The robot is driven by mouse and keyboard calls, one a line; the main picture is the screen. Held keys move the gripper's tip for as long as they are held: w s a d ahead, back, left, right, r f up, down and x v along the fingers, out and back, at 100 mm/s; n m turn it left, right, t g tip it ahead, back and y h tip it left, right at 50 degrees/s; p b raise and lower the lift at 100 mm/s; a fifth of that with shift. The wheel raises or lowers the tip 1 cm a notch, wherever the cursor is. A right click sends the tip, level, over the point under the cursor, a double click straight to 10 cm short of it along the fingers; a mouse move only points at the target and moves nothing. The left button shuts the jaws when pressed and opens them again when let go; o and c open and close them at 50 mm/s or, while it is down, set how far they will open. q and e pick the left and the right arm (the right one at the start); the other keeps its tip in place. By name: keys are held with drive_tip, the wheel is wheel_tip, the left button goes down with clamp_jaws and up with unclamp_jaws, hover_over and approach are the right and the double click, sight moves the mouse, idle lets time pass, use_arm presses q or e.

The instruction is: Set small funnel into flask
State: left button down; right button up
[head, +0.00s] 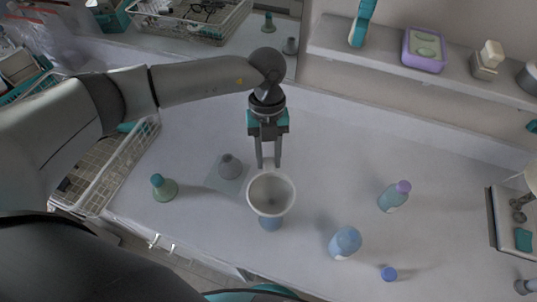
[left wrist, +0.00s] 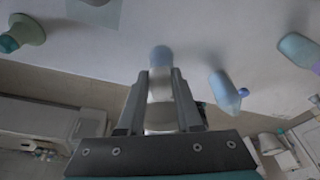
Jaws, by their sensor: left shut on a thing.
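My left gripper (head: 268,163) is shut on the rim of a white funnel (head: 270,194), its fingers pointing down over the counter. The funnel's wide mouth faces up toward the head camera. A pale blue vessel (head: 270,223), perhaps the flask, shows just below the funnel. In the left wrist view the funnel (left wrist: 160,118) lies between the fingers (left wrist: 160,85), and the blue vessel (left wrist: 161,57) shows beyond it. I cannot tell whether the spout is inside the vessel or above it. My right gripper is not in view.
A grey flask (head: 229,168) stands on a square mat (head: 214,182); a green flask with teal top (head: 163,189) is at left. Right are a blue bottle (head: 345,242), a loose blue cap (head: 388,273) and a purple-capped bottle (head: 393,198). A wire basket (head: 122,167) is left.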

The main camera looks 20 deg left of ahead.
use_arm(q)
drive_tip(key=shift+w+b+x, duration=0.25)
drive_tip(key=shift+b+x, duration=0.55)
drive_tip(key=shift+x, duration=0.25)
idle(0.5)
drive_tip(key=shift+a, duration=0.1)
drive_tip(key=c, duration=0.5)
unclamp_jaws()
drive_tip(key=shift+c, duration=1.1)
drive_tip(key=shift+r, duration=0.1)
